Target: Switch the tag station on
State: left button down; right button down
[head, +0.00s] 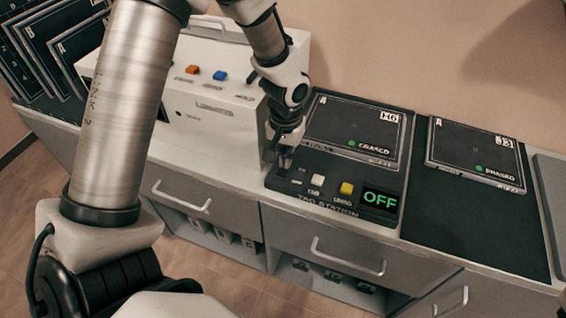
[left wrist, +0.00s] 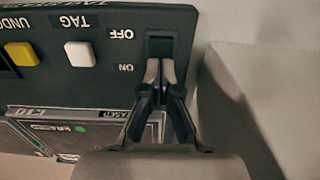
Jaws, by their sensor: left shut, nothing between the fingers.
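The tag station (head: 328,204) is a dark console on the counter with a white TAG button (head: 318,181) and a yellow UNDO button (head: 346,189). Its display (head: 380,200) reads OFF in green. In the left wrist view, upside down, the rocker switch slot (left wrist: 161,46) lies beside the OFF and ON labels. My left gripper (head: 284,160) is shut and empty, pointing down at the switch end of the console. Its fingertips (left wrist: 160,70) overlap the ON-side end of the slot and hide part of it; contact I cannot tell. My right gripper is out of view.
A dark cassette marked ERASED (head: 352,128) lies on the station behind the buttons. Another cassette (head: 476,153) lies on a dark mat to the right. A white machine (head: 215,118) with coloured buttons stands close on the left. Drawers (head: 330,250) are below.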

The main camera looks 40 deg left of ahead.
pick_arm(q)
jog(key=shift+r+p, duration=3.35)
jog(key=shift+r, duration=0.2)
jog(key=shift+f, duration=0.1)
